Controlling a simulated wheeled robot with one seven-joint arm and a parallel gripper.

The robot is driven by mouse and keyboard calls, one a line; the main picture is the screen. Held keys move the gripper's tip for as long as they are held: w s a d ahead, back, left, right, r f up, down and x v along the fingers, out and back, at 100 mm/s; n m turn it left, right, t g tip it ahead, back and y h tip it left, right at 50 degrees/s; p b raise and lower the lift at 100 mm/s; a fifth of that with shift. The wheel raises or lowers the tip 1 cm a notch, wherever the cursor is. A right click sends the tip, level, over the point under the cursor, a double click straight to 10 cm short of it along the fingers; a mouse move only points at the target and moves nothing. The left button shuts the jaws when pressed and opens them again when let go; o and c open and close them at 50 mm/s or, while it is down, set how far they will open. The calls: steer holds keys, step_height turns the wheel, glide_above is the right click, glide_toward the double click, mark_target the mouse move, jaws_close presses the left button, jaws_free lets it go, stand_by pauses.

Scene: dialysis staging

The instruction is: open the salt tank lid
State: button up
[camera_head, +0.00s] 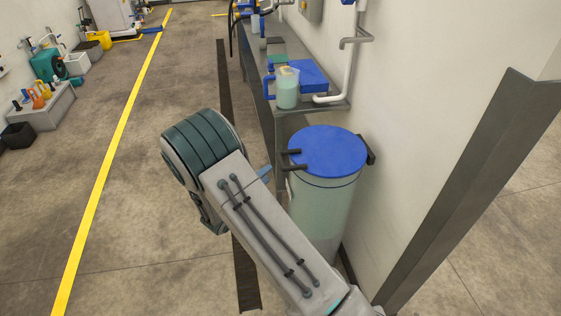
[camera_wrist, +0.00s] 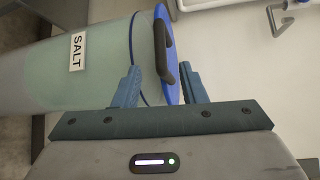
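The salt tank (camera_head: 324,211) is a pale green, translucent cylinder standing upright against the wall. In the head view my arm hides most of the gripper.
A bench (camera_head: 318,107) behind the tank holds a jug (camera_head: 287,88), a blue box (camera_head: 300,76) and pipes. A dark wall edge (camera_head: 465,180) stands to the right. Open floor with a yellow line (camera_head: 120,135) lies to the left.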

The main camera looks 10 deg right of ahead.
mark_target(281, 160)
steer(key=p+x, duration=0.1)
steer(key=x, duration=0.9)
steer(key=shift+c, duration=0.4)
